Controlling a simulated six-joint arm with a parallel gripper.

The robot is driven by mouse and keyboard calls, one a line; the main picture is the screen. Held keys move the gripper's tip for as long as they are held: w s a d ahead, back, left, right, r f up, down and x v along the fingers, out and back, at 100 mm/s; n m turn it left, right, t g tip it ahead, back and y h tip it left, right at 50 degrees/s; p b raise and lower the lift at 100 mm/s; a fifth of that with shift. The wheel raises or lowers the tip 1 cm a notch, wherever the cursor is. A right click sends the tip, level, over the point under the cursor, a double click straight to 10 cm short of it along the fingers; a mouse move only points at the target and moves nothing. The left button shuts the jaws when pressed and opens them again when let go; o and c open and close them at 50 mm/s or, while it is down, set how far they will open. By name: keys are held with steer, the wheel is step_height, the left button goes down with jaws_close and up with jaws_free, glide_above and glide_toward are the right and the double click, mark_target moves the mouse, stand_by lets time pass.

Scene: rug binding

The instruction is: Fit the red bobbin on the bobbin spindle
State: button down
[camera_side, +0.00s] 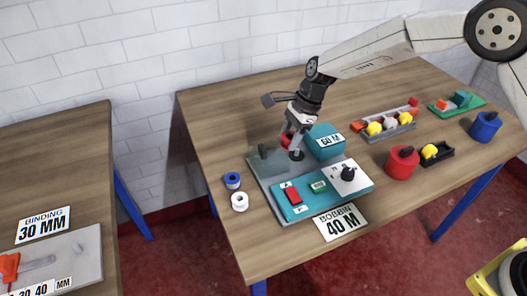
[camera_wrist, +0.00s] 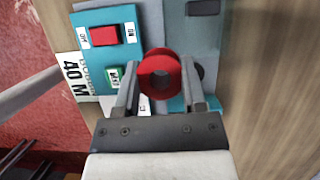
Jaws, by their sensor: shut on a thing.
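The red bobbin (camera_wrist: 158,84) is between the two fingers of my gripper (camera_wrist: 160,66) in the wrist view, its round end with a centre hole facing the camera. In the side view, my gripper (camera_side: 294,142) is shut on the red bobbin (camera_side: 286,138), over the back part of the winder's grey base plate (camera_side: 259,172). A dark upright post (camera_side: 264,153) stands left of the gripper, and a dark round part (camera_side: 298,156) shows just under it. I cannot make out the bobbin spindle for certain; the bobbin and fingers hide part of the plate.
A teal block (camera_side: 325,150) is close right of the gripper. Blue (camera_side: 232,180) and white (camera_side: 239,202) bobbins lie left. Red (camera_side: 401,164) and blue (camera_side: 485,127) canisters stand right.

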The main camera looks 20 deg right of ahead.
glide_above(297, 150)
steer(key=shift+w+d+f, duration=0.1)
steer(key=shift+d+f, duration=0.05)
steer(key=shift+f, duration=0.3)
steer(key=shift+f, duration=0.15)
steer(key=shift+f, duration=2.75)
steer(key=shift+f, duration=1.8)
steer(key=shift+c, duration=0.5)
jaws_free()
steer(key=v, duration=0.7)
steer(key=shift+d+r, duration=0.2)
steer(key=shift+r, duration=0.15)
